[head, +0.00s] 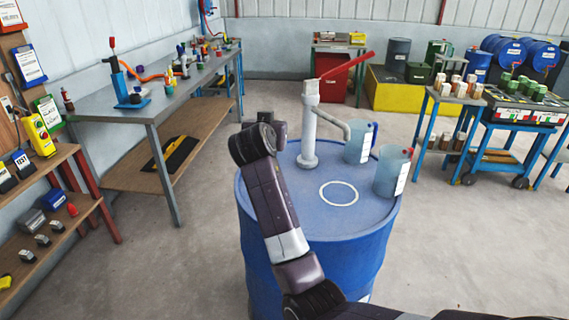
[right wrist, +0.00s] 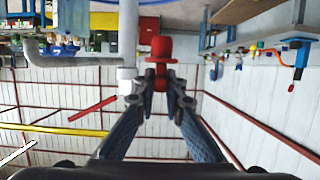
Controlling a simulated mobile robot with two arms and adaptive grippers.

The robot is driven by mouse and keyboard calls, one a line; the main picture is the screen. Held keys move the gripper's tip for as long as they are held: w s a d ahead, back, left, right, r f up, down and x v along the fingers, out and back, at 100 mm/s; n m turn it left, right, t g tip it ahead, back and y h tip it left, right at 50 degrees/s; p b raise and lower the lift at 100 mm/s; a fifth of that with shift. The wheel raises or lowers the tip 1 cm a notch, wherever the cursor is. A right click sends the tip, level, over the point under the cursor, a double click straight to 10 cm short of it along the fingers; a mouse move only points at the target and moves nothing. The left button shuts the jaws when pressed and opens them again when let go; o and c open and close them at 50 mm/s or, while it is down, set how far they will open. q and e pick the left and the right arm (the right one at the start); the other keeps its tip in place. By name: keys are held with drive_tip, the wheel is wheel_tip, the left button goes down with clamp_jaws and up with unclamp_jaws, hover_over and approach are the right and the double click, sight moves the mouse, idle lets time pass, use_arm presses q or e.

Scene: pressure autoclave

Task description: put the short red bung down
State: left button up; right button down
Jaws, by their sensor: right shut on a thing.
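My right gripper (right wrist: 160,78) is shut on the short red bung (right wrist: 161,50) in the right wrist view; the bung has a rounded end and a wide flange, and its lower part sits between the fingertips. In the head view my right arm rises in front of the blue drum (head: 318,255), and its wrist hides the fingers and the bung. The wrist is at the left of the pump column (head: 309,130). A white ring (head: 339,193) is marked on the bare front of the drum's top. My left gripper is in neither view.
The pump's red handle (head: 346,66) slopes up to the right. Two pale blue jugs (head: 391,172) stand on the drum's right side. A long workbench (head: 140,103) runs along the left; a shelf unit (head: 60,240) stands at the near left. Floor around the drum is clear.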

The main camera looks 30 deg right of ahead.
drive_tip(key=s+d+p, duration=0.1)
drive_tip(key=s+p, duration=0.4)
drive_tip(key=s, duration=1)
drive_tip(key=shift+w+d+f+p, duration=0.1)
drive_tip(key=shift+d+f+p, duration=0.05)
drive_tip(key=shift+f, duration=4.85)
drive_tip(key=shift+d+f+p, duration=0.1)
drive_tip(key=shift+f+p, duration=0.05)
drive_tip(key=shift+f, duration=4.8)
drive_tip(key=shift+f, duration=0.15)
drive_tip(key=c, duration=2)
unclamp_jaws()
